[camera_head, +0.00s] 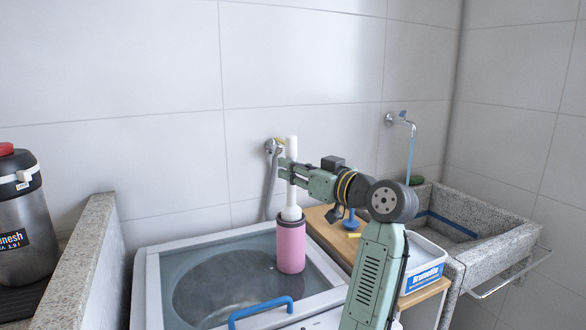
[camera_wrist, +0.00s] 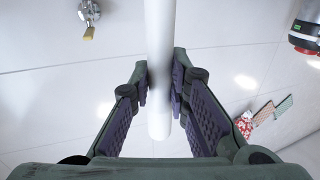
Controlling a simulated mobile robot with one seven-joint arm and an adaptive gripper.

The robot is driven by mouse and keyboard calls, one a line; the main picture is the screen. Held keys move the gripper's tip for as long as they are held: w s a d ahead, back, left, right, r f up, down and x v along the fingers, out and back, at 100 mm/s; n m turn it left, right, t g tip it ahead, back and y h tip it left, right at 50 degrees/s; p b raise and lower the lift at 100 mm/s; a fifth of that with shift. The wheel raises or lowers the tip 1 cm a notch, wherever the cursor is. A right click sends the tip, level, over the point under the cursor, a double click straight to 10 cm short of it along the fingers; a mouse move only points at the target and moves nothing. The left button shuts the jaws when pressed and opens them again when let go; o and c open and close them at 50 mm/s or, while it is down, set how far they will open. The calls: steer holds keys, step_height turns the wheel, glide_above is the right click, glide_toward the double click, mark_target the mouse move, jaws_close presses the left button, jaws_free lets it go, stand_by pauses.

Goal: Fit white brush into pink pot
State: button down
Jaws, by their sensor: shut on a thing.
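The white brush (camera_head: 291,152) stands upright, its handle also showing in the wrist view (camera_wrist: 160,45). My gripper (camera_head: 287,172) is shut on the handle, with a finger pad on each side of it in the wrist view (camera_wrist: 160,83). The pink pot (camera_head: 291,247) stands upright below, on the washing machine's top. The brush's wider lower end (camera_head: 291,213) is at the pot's mouth, and its bottom is hidden by the pot. I cannot tell how deep the brush sits.
The washing machine (camera_head: 145,275) has a blue handle (camera_head: 262,309) in front. A wooden board (camera_head: 322,224) holds a blue object (camera_head: 350,219) and a labelled white box (camera_head: 427,256). A stone sink (camera_head: 490,221) is at right, a metal flask (camera_head: 24,225) at left.

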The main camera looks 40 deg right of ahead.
steer(key=shift+f, duration=0.45)
steer(key=shift+a+f+b, duration=0.1)
steer(key=shift+f+b, duration=0.1)
steer(key=shift+b, duration=0.1)
steer(key=c, duration=1.4)
jaws_free()
steer(key=shift+f, duration=0.1)
steer(key=shift+c, duration=0.2)
steer(key=shift+w, duration=0.1)
steer(key=s, duration=0.8)
steer(key=shift+s+d+r, duration=0.3)
steer(key=shift+d+r, duration=0.05)
steer(key=shift+r, duration=0.05)
